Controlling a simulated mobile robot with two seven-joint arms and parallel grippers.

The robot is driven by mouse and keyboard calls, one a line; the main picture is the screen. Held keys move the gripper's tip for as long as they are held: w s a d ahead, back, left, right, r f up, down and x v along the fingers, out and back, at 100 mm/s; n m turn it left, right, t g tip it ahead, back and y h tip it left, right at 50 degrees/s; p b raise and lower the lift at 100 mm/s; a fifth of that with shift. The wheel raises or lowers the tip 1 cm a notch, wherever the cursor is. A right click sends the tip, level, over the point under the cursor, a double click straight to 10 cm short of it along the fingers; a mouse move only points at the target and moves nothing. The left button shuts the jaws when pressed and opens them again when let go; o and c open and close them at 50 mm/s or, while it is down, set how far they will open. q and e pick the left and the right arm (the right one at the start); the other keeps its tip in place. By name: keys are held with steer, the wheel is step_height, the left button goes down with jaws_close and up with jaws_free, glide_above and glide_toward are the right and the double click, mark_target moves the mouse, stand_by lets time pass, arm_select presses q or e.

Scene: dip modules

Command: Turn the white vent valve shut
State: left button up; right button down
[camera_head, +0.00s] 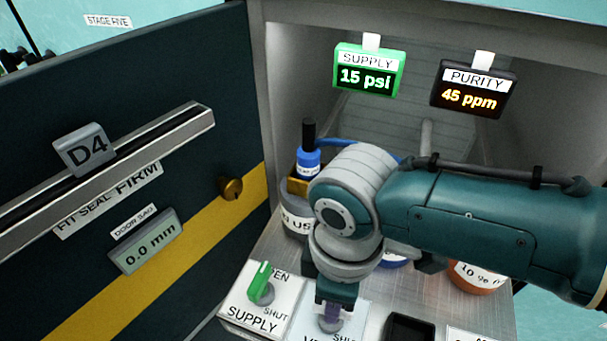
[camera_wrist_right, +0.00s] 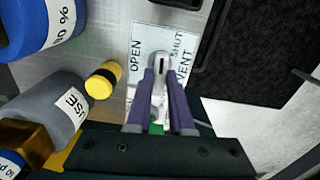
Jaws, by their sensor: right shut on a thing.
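The vent valve's pale knob (camera_wrist_right: 157,60) sits on a white plate (camera_wrist_right: 143,45) marked OPEN, SHUT and VENT. My right gripper (camera_wrist_right: 161,78) is shut on the vent valve, with its two purple fingers on either side of it. In the head view my right gripper (camera_head: 330,313) points down at the vent plate (camera_head: 304,326) at the bottom edge. The fingers and wrist hide most of the valve, so I cannot tell which mark its handle points at. My left gripper is not in view.
The green supply valve (camera_head: 262,281) stands left of the vent plate, its handle towards OPEN. Bottles, one with a blue cap (camera_head: 308,163), stand behind my arm. A dark open door (camera_head: 200,100) fills the left. SUPPLY reads 15 psi (camera_head: 365,78); PURITY reads 45 ppm (camera_head: 470,96).

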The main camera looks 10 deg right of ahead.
steer(key=shift+m, duration=0.7)
steer(key=c, duration=0.8)
jaws_free()
steer(key=shift+r, duration=0.15)
step_height(320, 180, up, 8)
steer(key=p, duration=0.4)
steer(key=shift+r+p, duration=0.25)
steer(key=shift+p, duration=0.1)
steer(key=shift+r, duration=0.6)
steer(key=shift+s, duration=0.1)
